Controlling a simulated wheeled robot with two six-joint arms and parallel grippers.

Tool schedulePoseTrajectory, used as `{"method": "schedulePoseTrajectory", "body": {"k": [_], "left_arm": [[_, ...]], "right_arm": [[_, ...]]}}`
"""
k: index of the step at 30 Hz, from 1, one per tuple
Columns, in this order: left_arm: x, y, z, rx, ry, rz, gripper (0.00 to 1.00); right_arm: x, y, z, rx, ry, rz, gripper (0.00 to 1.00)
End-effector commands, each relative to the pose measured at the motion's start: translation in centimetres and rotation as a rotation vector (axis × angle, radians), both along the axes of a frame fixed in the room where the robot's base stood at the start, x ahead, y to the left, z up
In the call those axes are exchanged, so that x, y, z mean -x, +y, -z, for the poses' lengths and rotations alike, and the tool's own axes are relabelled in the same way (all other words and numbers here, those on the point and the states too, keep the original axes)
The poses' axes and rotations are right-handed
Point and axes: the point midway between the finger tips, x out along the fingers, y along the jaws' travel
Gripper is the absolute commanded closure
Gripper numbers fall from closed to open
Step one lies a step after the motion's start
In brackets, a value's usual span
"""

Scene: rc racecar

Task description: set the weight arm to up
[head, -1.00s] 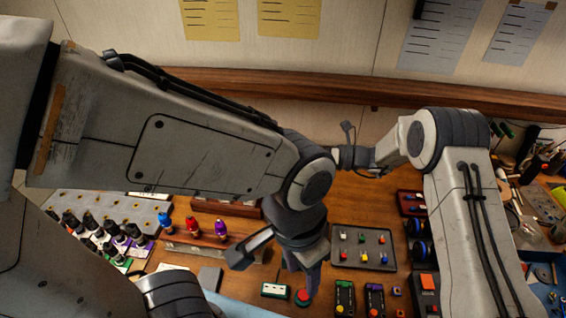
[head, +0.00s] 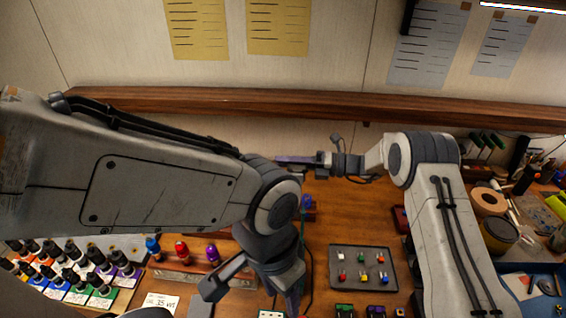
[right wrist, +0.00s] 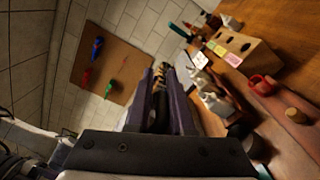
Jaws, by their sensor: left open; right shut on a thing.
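My right gripper (head: 290,160) reaches left near the back wall, beyond my left arm. In the right wrist view its two purplish fingers (right wrist: 161,95) are closed around a dark, narrow, ridged thing (right wrist: 160,88). The fingers hide most of this thing, and I cannot tell whether it is the weight arm. I cannot make out the weight arm's position elsewhere. My left gripper (head: 250,292) is open and points down over the bench, with nothing visible between its fingers.
A dark tray (head: 345,255) with small coloured parts lies right of my left gripper. Red, blue and purple bottles stand left of it, with paint bottles (head: 75,265) further left. A wooden ledge (head: 300,103) runs along the wall.

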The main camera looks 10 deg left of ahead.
Motion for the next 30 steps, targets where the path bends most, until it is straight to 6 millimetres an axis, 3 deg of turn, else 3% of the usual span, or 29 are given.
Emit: {"method": "schedulePoseTrajectory", "body": {"k": [1, 9, 10, 12, 25, 30], "left_arm": [[0.0, 0.0, 0.1, 0.0, 0.0, 0.0, 0.5], [0.0, 0.0, 0.1, 0.0, 0.0, 0.0, 0.5], [0.0, 0.0, 0.1, 0.0, 0.0, 0.0, 0.5], [0.0, 0.0, 0.1, 0.0, 0.0, 0.0, 0.5], [0.0, 0.0, 0.1, 0.0, 0.0, 0.0, 0.5], [0.0, 0.0, 1.0, 0.0, 0.0, -0.001, 0.5]], "right_arm": [[0.3, -0.2, 1.2, 0.015, 0.015, -0.003, 1.0], [0.3, -0.1, 1.2, 0.015, 0.014, -0.004, 1.0], [0.3, -0.1, 1.2, 0.015, 0.014, -0.004, 0.76], [0.3, -0.1, 1.1, 0.015, 0.013, -0.003, 0.55], [0.2, -0.1, 0.6, 0.008, 0.006, -0.004, 0.55], [0.0, -1.5, 0.9, 0.008, 0.005, -0.001, 0.55]]}}
